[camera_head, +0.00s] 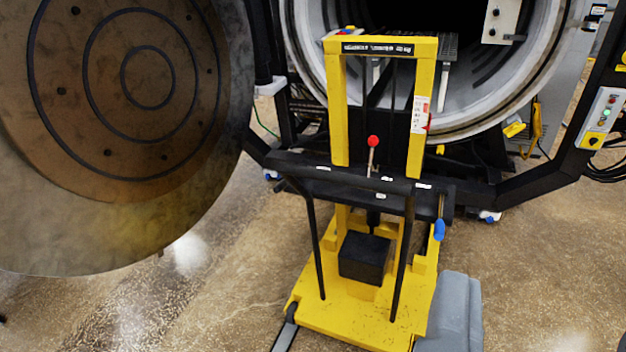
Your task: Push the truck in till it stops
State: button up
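The yellow lift truck (424,110) stands upright on the floor in the middle of the head camera view, in front of the round furnace opening (520,85). Its black push bar (345,177) runs across the near side of the mast, with a red-knobbed lever (373,142) above it and a blue-handled crank (439,229) at its right. A black box (364,258) sits low on the yellow base. The truck's far end is hidden behind the mast, so I cannot tell whether it touches the furnace. My gripper does not show.
The large round furnace door (130,225) stands open at the left. A control box (603,118) with buttons is on the black frame at the right. A grey block (456,315) lies beside the truck's base.

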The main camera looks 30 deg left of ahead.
aim_at(350, 290)
jog(key=u, duration=0.15)
jog(key=i, duration=1)
jog(key=z, duration=0.05)
